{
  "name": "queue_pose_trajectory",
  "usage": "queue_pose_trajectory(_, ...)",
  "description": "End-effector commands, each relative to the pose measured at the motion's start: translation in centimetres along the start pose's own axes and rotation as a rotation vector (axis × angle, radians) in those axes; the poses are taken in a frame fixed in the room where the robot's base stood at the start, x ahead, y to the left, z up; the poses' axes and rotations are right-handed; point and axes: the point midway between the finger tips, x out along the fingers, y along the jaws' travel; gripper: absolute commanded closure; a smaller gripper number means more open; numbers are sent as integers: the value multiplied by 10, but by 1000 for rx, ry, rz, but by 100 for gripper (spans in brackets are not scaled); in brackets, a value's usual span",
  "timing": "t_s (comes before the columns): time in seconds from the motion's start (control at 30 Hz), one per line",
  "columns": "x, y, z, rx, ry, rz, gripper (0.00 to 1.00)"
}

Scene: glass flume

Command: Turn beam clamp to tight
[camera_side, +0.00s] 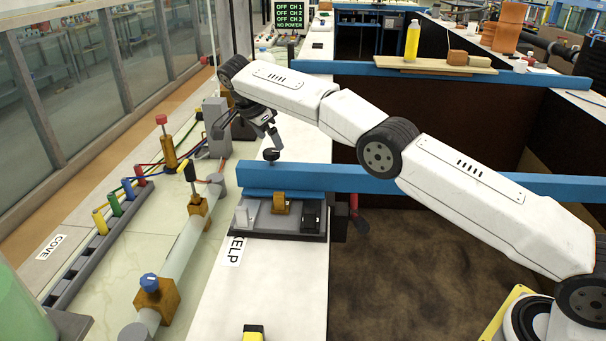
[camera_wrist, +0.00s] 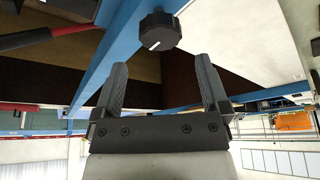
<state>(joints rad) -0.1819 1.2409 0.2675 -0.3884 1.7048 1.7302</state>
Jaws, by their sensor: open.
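The beam clamp's dark knob (camera_side: 271,154) sits on top of the blue beam (camera_side: 290,177) near its left end. In the wrist view the same knob (camera_wrist: 158,31) is dark and faceted, with a white mark on it, and the blue beam (camera_wrist: 117,66) runs behind it. My gripper (camera_side: 275,140) is above the knob in the side view, with a small gap. In the wrist view my gripper (camera_wrist: 160,75) is open and empty, its two fingers spread on either side below the knob. The knob is not between the fingers.
A base plate with blocks (camera_side: 280,222) sits under the beam's end. A red handle (camera_side: 358,220) hangs beside it. Pipes with coloured valve knobs (camera_side: 150,283) run at left. A dark open pit (camera_side: 400,285) lies at right. A second blue beam (camera_side: 450,70) crosses behind.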

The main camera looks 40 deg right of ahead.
Motion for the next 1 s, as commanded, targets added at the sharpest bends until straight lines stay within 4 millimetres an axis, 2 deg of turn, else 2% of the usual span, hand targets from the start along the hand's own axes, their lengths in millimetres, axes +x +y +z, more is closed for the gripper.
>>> queue_pose_trajectory(0.67,-16,16,-8,-1,-1,-1,5)
queue_pose_trajectory(1.0,-35,33,-17,0,-1,-2,5)
